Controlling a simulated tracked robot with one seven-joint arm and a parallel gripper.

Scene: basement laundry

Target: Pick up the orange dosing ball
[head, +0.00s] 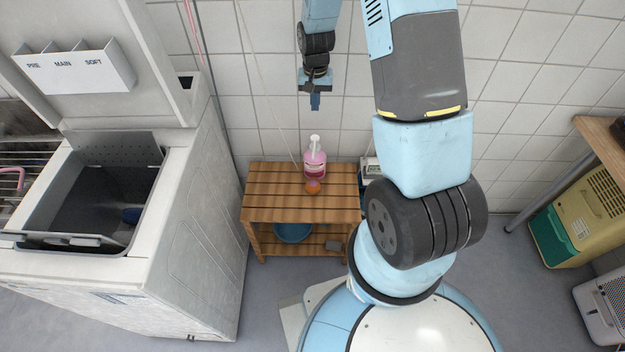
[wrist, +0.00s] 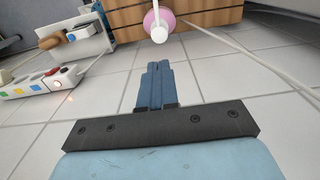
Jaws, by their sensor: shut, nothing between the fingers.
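The orange dosing ball (head: 313,187) rests on top of a slatted wooden bench (head: 270,205), just in front of a pink pump bottle (head: 315,165). My gripper (head: 315,107) hangs above and behind the bench, in front of the tiled wall in the head view, well apart from the ball. Its blue fingers (wrist: 157,68) are together and empty in the wrist view. There, the bottle's white pump (wrist: 158,33) and pink body show ahead of the fingertips. The ball cannot be made out in the wrist view.
A white top-loading washer (head: 190,240) with its lid up stands left of the bench. A scale-like device (head: 372,168) sits at the bench's right, partly behind my arm. A blue basin (head: 292,232) is on the lower shelf. A green-yellow case (head: 585,215) stands far right.

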